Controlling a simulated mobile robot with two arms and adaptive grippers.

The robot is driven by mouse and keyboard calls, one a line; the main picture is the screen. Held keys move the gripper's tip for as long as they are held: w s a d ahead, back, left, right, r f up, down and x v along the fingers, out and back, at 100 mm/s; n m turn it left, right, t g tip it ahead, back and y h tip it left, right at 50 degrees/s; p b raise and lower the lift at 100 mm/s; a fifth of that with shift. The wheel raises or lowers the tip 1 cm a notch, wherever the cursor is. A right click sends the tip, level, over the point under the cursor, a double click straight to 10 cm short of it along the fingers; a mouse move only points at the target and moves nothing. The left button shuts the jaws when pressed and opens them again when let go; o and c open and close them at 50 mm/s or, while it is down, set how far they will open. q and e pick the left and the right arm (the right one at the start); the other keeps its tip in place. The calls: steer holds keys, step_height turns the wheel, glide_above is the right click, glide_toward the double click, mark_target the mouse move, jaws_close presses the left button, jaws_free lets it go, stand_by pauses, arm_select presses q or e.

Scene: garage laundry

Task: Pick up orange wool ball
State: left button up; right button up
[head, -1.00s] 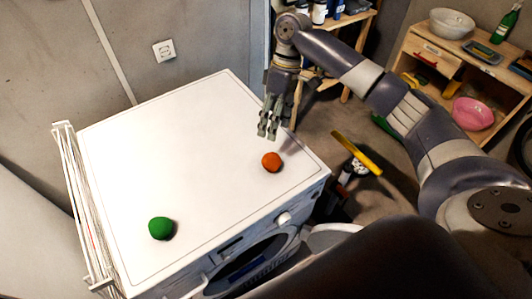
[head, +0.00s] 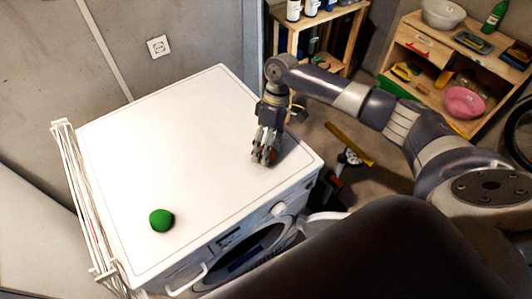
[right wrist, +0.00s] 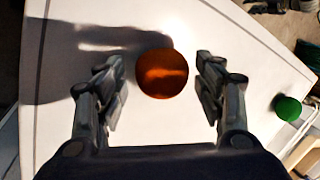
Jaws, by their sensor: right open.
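The orange wool ball (right wrist: 162,74) lies on the white top of the washing machine (head: 160,130). In the right wrist view it sits between the two open fingers of my right gripper (right wrist: 160,85), with a gap on each side. My left gripper is not in view.
A green ball (head: 161,220) lies on the machine top near its front left; it also shows in the right wrist view (right wrist: 287,107). A white drying rack (head: 85,205) stands along the left side. The rest of the top is clear. Wooden shelves (head: 455,70) stand at the back right.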

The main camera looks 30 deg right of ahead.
steer(key=c, duration=1.1)
steer(key=shift+r, duration=0.1)
